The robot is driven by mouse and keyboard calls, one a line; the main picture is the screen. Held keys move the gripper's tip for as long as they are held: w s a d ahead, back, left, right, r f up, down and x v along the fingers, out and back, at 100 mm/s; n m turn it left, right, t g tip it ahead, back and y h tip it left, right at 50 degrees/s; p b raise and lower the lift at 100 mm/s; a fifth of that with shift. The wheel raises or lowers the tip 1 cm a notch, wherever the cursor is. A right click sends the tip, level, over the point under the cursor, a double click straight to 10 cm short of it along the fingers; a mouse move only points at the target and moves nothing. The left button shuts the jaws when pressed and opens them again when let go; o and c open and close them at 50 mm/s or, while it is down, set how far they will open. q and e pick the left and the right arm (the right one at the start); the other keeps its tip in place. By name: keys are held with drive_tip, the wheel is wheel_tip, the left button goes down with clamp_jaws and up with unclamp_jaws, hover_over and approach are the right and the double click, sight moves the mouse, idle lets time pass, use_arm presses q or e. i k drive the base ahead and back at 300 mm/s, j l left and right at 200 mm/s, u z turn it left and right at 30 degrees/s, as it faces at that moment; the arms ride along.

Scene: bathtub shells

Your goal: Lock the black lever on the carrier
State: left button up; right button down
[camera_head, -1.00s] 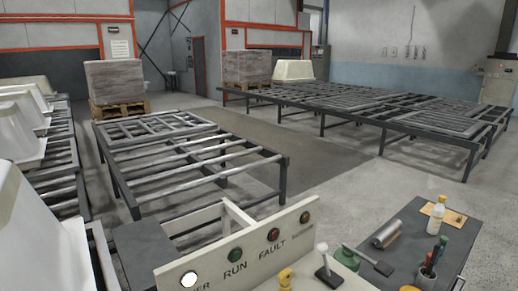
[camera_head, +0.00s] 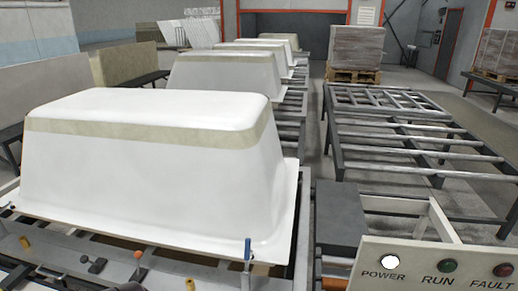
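The carrier (camera_head: 292,205) is a grey metal frame under the large upturned white bathtub shell (camera_head: 150,165) in the foreground. Along its near edge are small fittings: a slim upright handle with a dark blue grip (camera_head: 247,250) near the right corner, and orange-yellow knobs (camera_head: 138,254) further left. Dark parts (camera_head: 125,287) show at the bottom left edge, cut off and too small to tell apart. I cannot say for sure which fitting is the black lever, nor whether it is locked. Neither of my grippers is in view.
A control panel (camera_head: 440,262) marked POWER, RUN and FAULT stands at the lower right, its POWER lamp (camera_head: 390,261) lit white. More white shells (camera_head: 225,78) line up behind. An empty roller table (camera_head: 400,135) stands at the right. Wrapped pallets (camera_head: 355,50) are at the back.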

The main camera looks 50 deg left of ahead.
sight(85, 259)
drive_tip(key=u, duration=3)
